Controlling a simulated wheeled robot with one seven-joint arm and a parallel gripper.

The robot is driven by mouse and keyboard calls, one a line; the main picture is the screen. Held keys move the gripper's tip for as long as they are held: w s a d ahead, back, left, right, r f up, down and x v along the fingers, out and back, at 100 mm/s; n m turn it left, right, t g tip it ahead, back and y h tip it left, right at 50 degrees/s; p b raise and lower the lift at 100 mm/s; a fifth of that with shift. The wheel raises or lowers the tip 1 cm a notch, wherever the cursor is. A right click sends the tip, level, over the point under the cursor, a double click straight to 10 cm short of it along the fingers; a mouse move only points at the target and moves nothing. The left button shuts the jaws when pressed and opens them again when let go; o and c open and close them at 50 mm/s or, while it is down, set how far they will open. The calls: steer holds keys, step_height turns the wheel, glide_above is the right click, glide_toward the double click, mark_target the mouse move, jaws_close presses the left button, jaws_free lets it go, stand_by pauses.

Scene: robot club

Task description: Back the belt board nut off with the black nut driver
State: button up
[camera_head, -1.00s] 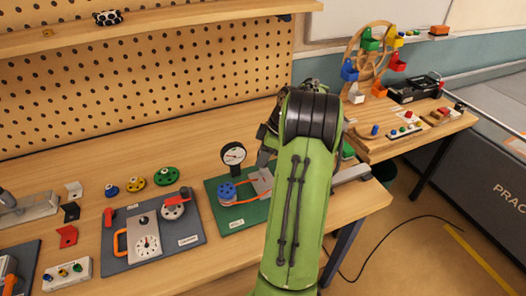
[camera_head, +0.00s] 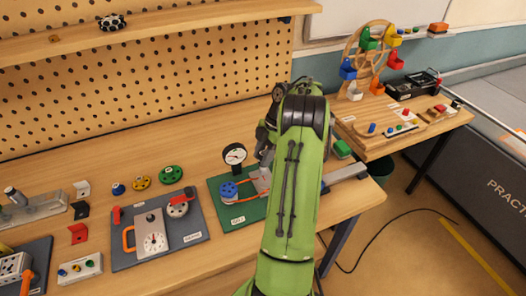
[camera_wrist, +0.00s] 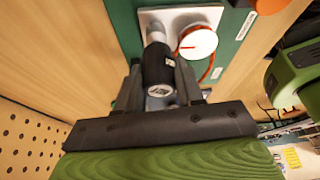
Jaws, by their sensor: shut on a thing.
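My gripper (camera_wrist: 160,78) is shut on the black nut driver (camera_wrist: 158,64), a dark cylinder between the fingers in the wrist view. The green belt board (camera_head: 222,217) lies on the bench, with a dial gauge (camera_head: 235,155), a blue pulley (camera_head: 228,190) and an orange belt. In the wrist view, the driver is over the board's pale plate (camera_wrist: 210,15), beside a round white disc with an orange-red rim (camera_wrist: 198,43). The nut is not visible, and I cannot tell whether the driver touches it. In the head view, my green arm hides most of the gripper and the board's right side.
A grey board (camera_head: 190,239) with an orange handle lies left of the belt board. Coloured wheels (camera_head: 141,183) lie behind it. A pegboard (camera_head: 150,90) stands at the back. A second table with a wooden wheel (camera_head: 365,65) stands to the right.

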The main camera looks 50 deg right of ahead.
steer(key=shift+n+g+p, duration=0.4)
steer(key=shift+n+p, duration=0.2)
steer(key=shift+n, duration=0.4)
steer(key=o, duration=1.1)
